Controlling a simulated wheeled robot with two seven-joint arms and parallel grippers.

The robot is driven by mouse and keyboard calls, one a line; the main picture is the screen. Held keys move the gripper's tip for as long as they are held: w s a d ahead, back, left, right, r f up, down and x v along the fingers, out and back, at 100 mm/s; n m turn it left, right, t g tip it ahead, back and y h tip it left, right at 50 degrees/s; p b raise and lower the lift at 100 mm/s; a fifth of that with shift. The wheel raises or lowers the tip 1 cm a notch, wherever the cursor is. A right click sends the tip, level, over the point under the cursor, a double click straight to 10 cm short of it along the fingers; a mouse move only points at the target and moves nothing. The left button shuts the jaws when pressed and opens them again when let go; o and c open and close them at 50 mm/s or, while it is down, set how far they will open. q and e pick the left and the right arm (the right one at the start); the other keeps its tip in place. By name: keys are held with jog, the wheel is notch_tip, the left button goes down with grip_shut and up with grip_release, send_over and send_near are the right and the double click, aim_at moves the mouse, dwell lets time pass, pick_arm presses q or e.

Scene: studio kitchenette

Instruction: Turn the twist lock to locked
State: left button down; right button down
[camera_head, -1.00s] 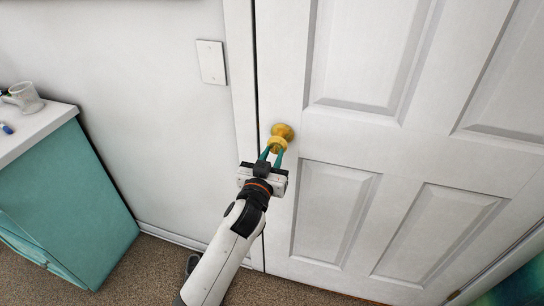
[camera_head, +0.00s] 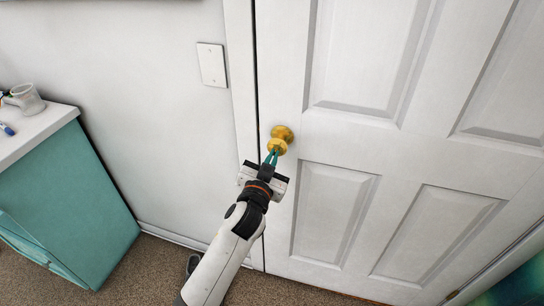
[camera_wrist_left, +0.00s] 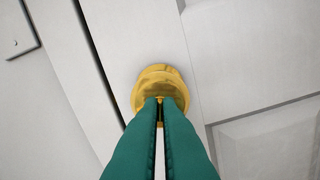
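The gold knob (camera_head: 283,133) is on the left side of the white door (camera_head: 400,145). In the left wrist view the knob (camera_wrist_left: 161,78) sits straight ahead of the fingertips. My left gripper (camera_head: 272,158), with teal fingers, is at the knob's front face. In the left wrist view its fingers (camera_wrist_left: 164,102) are drawn close together, with a thin gap between them. A small gold piece, the twist lock (camera_wrist_left: 160,106), shows between the tips. The fingers hide most of it, so its angle is unclear. My right gripper is not in view.
A white wall plate (camera_head: 212,65) is left of the door frame. A teal cabinet (camera_head: 70,200) with a white top stands at the left, with a mug (camera_head: 27,99) on it. Brown carpet covers the floor. The door surface around the knob is clear.

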pick_arm(q)
jog(key=shift+m+p, duration=1.65)
jog(key=shift+m, duration=5.65)
jog(key=c, duration=1.6)
grip_release()
jog(key=shift+s, duration=0.1)
